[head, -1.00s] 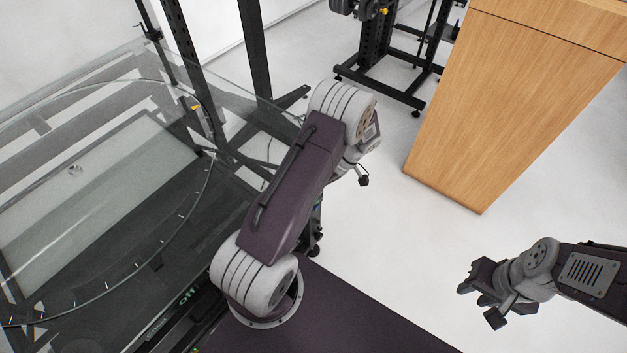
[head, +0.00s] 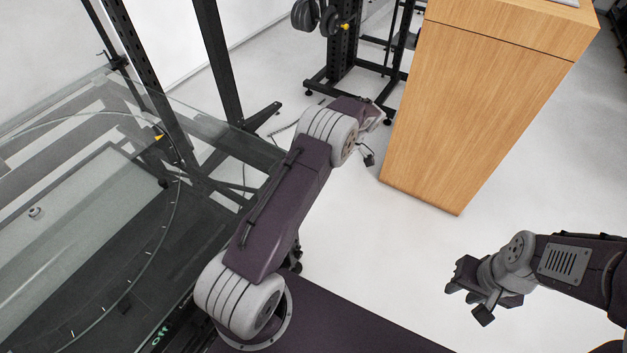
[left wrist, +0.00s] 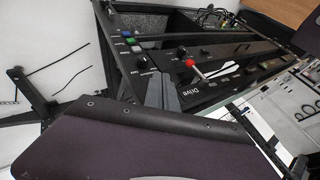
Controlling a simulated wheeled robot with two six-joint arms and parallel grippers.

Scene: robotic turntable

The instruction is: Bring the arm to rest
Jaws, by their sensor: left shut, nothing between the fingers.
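My left arm (head: 285,205) rises from the lower middle of the head view and bends away at its grey elbow. Its gripper is hidden or too small to make out there. In the left wrist view, grey finger-like parts (left wrist: 172,98) show above a dark purple surface, shut with nothing between them. My right gripper (head: 463,280) hangs over bare floor at the right of the head view, holding nothing that I can see. Its finger gap is too small to judge. The turntable (head: 130,290) stands at the left under a clear lid, with a lit "off" label near its front edge.
The left wrist view shows a black control panel (left wrist: 185,75) with buttons and a red-tipped lever (left wrist: 194,68). A wooden block (head: 470,110) stands at the back right. A black rack (head: 345,60) with weights is behind. White floor lies between the arms.

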